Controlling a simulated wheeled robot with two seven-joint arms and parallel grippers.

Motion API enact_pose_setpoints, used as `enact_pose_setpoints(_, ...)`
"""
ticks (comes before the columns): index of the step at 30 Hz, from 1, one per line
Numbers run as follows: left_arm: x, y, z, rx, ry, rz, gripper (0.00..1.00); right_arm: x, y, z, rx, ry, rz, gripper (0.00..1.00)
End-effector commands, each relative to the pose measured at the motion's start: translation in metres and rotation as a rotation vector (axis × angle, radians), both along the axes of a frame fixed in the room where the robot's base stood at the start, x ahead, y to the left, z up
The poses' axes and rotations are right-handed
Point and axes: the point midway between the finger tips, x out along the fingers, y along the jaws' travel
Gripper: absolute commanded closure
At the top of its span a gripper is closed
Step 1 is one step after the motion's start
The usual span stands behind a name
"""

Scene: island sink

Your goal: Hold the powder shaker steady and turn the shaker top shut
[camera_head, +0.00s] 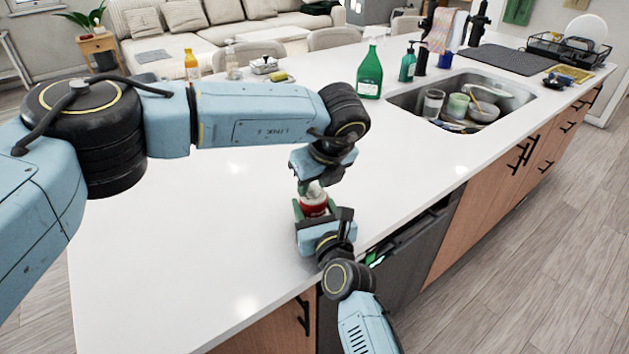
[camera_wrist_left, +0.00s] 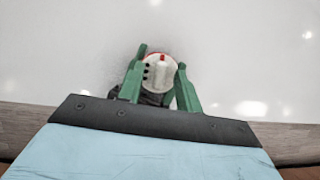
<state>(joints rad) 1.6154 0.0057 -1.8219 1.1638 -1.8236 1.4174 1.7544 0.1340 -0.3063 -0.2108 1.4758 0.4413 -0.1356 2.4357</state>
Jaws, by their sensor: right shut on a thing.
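The powder shaker (camera_head: 314,206) stands upright near the counter's front edge, with a red body and a white shaker top (camera_head: 314,189). My right gripper (camera_head: 315,211) is shut on the shaker's body from the front. My left gripper (camera_head: 309,186) is just above, pointing down at the top. In the left wrist view, the white top (camera_wrist_left: 160,70), with dark holes and a red edge, lies between the green fingers of my open left gripper (camera_wrist_left: 162,60). Whether the fingers touch it is hard to tell.
The sink (camera_head: 408,98) to the right holds cups and bowls. The white counter (camera_head: 190,240) is clear to the left.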

Motion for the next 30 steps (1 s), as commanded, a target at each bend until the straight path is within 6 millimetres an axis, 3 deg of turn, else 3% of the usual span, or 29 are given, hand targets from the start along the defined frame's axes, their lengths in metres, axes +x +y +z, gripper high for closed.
enact_pose_setpoints(4,-0.0002,-0.0001,0.0,0.0,0.0,0.0,0.67,0.0,0.0001,-0.0003,0.0,0.001,0.0,0.75)
enact_pose_setpoints(12,-0.0003,-0.0002,0.0002,0.001,0.0,0.0,1.0,0.0,0.0001,-0.0003,0.0,0.001,0.0,0.75)
enact_pose_setpoints(22,-0.0006,0.0,0.0001,0.0,0.002,-0.026,1.0,0.0001,-0.0002,-0.0003,0.0,0.001,0.0,0.75)
enact_pose_setpoints(30,-0.0014,0.0009,-0.0002,-0.002,0.003,-0.17,1.0,0.0001,-0.0003,-0.0004,0.001,0.001,0.0,0.75)
